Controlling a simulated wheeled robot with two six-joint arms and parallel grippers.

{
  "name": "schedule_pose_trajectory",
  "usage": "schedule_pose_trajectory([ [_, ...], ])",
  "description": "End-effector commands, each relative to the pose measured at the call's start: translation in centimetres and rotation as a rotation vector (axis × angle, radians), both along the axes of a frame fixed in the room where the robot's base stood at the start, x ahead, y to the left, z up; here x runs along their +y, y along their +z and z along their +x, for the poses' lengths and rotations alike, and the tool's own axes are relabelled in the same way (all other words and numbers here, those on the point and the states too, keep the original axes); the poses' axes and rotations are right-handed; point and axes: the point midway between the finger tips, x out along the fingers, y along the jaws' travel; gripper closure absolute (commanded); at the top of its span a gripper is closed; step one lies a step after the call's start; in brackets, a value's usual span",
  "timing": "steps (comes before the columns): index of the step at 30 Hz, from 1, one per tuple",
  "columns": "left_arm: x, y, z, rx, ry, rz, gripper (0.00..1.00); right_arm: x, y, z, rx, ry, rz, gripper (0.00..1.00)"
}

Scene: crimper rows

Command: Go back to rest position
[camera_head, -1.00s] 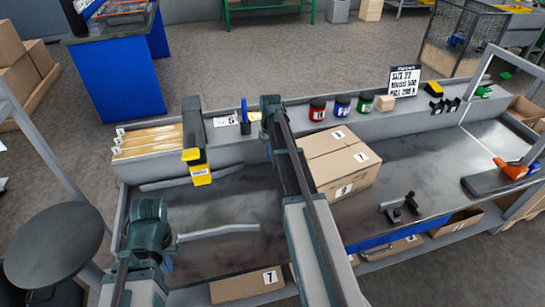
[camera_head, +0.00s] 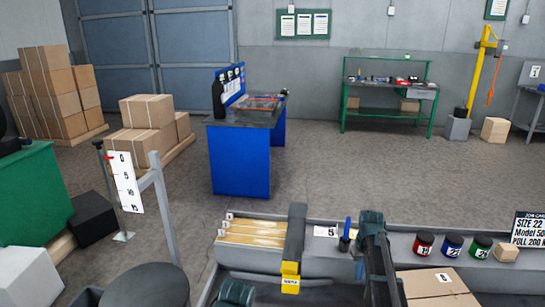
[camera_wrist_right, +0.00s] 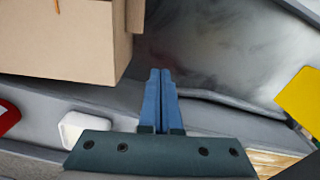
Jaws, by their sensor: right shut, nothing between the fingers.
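My right arm (camera_head: 378,262) reaches up over the bench's back ledge, left of the carton, in the head view. In the right wrist view my right gripper (camera_wrist_right: 160,73) has its two blue fingers together with nothing between them. The fingers point across the grey bench surface, with the carton (camera_wrist_right: 60,45) beside them on the left. A small gap seems to separate them, though the depth is hard to judge. Only a teal part of my left arm (camera_head: 236,292) shows at the lower edge of the head view; its gripper is out of view.
The ledge holds a red-labelled jar (camera_head: 422,244), a blue one (camera_head: 452,245), a green one (camera_head: 480,247), a wooden block (camera_head: 508,248) and a job card (camera_head: 530,230). A yellow-labelled tool (camera_head: 290,275) stands left of my right arm. Behind the bench, open floor (camera_head: 340,170) surrounds a blue workstation (camera_head: 240,160).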

Motion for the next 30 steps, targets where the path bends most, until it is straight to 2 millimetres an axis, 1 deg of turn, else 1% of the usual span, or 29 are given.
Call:
schedule_pose_trajectory([
  [1,0.0,0.0,0.0,0.000,0.000,0.000,1.00,3.0,0.0,-2.7,-0.005,0.010,-0.001,1.00],
  [2,0.0,0.0,0.0,0.000,0.000,0.000,1.00,4.6,0.0,-3.9,-0.009,0.010,-0.001,1.00],
  [3,0.0,0.0,0.0,0.000,0.000,0.000,1.00,6.7,0.0,-5.6,-0.015,0.012,-0.002,1.00],
  [6,0.0,0.0,0.0,0.000,0.000,0.000,1.00,11.1,0.0,-9.5,-0.031,0.013,-0.002,1.00],
  [8,0.0,0.0,0.0,0.000,0.000,0.000,1.00,13.3,0.0,-11.7,-0.039,0.014,-0.002,1.00],
  [9,0.0,0.0,0.0,0.000,0.000,0.000,1.00,14.6,0.1,-13.2,-0.044,0.014,-0.002,1.00],
  [11,0.0,0.0,0.0,0.000,0.000,0.000,1.00,16.4,0.1,-15.5,-0.052,0.015,0.000,1.00],
  [13,0.0,0.0,0.0,0.000,0.000,0.000,1.00,18.2,0.1,-18.2,-0.062,0.016,0.002,1.00],
  [15,0.0,2.0,0.0,0.000,0.000,0.000,1.00,20.3,2.1,-17.9,-0.044,0.067,-0.009,1.00],
  [16,0.0,2.5,0.0,0.000,0.000,0.000,1.00,21.1,2.6,-18.1,-0.035,0.090,-0.016,1.00],
  [21,0.0,5.0,0.0,0.000,0.000,0.000,1.00,25.2,5.1,-20.2,0.010,0.214,-0.055,1.00],
  [25,0.0,6.4,0.0,0.000,0.000,0.000,1.00,27.5,6.5,-21.7,0.035,0.289,-0.081,1.00],
  [27,0.0,6.8,0.0,0.000,0.000,0.000,1.00,28.3,6.9,-22.3,0.043,0.316,-0.092,1.00],
  [30,0.0,7.0,0.0,0.000,0.000,0.000,1.00,28.9,7.1,-22.7,0.051,0.336,-0.101,1.00],
])
